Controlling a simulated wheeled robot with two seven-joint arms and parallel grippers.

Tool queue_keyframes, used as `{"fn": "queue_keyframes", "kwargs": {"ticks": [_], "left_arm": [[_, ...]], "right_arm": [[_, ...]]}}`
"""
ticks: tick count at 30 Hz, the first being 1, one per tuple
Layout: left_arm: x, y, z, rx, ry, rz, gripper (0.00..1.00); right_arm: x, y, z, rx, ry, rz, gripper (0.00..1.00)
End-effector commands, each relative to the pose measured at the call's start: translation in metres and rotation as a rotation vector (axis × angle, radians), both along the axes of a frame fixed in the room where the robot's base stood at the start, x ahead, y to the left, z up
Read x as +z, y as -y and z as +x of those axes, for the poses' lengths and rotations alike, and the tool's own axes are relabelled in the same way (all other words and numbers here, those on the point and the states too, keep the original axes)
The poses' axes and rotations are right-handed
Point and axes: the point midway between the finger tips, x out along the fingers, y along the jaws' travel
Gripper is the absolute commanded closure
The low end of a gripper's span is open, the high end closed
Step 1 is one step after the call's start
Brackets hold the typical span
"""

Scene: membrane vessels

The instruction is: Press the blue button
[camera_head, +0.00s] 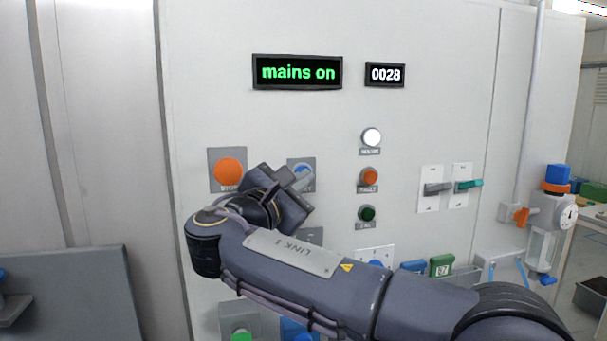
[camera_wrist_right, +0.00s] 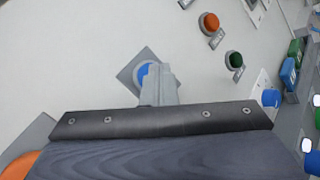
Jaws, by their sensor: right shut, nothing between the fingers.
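The blue button (camera_head: 306,168) sits on a grey square plate on the white panel, to the right of the large orange button, and is partly hidden by my right gripper. My right gripper (camera_head: 301,181) is shut and empty, its fingertips over the plate in front of the button. In the right wrist view the shut fingertips (camera_wrist_right: 161,77) overlap the right side of the blue button (camera_wrist_right: 142,73); a blue part shows to their left. I cannot tell whether they touch it. My left gripper does not show.
The large orange button (camera_head: 229,171) is close on the left. Displays reading "mains on" (camera_head: 298,72) and "0028" (camera_head: 385,75) are above. Small lamps, including an orange one (camera_head: 369,176), and two lever switches (camera_head: 438,188) are to the right. My right arm covers the lower panel.

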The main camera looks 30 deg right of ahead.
Motion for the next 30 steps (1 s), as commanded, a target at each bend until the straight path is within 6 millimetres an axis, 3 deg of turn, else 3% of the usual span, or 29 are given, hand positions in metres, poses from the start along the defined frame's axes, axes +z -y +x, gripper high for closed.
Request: {"fn": "queue_keyframes", "kwargs": {"ticks": [14, 30], "left_arm": [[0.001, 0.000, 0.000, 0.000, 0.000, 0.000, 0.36], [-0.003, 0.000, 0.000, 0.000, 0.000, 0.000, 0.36]], "right_arm": [[0.000, 0.001, 0.001, 0.000, 0.000, 0.000, 1.00], [-0.001, -0.003, -0.015, 0.000, 0.000, 0.000, 1.00]]}}
